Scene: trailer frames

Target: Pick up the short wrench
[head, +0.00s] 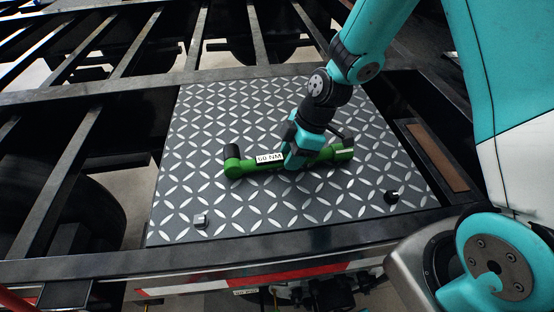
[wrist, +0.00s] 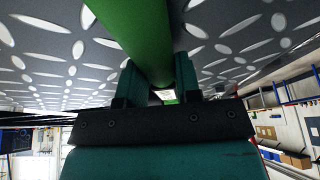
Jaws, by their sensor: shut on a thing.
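The short wrench (head: 240,168) is a green bar with a dark socket end at its left and a white label reading "60 NM". It lies across the middle of the diamond-patterned metal plate (head: 215,115) in the head view. My gripper (head: 293,160) is around the bar just right of the label and shut on it. In the wrist view the green wrench (wrist: 138,38) runs between the two fingers of my gripper (wrist: 158,80). The gripper hides part of the bar. I cannot tell whether the wrench touches the plate or is slightly above it.
A small metal piece (head: 200,221) sits near the plate's front left, and a small black knob (head: 391,197) near its right edge. Dark frame beams (head: 62,185) with open gaps lie to the left and behind. A red-and-white strip (head: 230,278) runs along the front.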

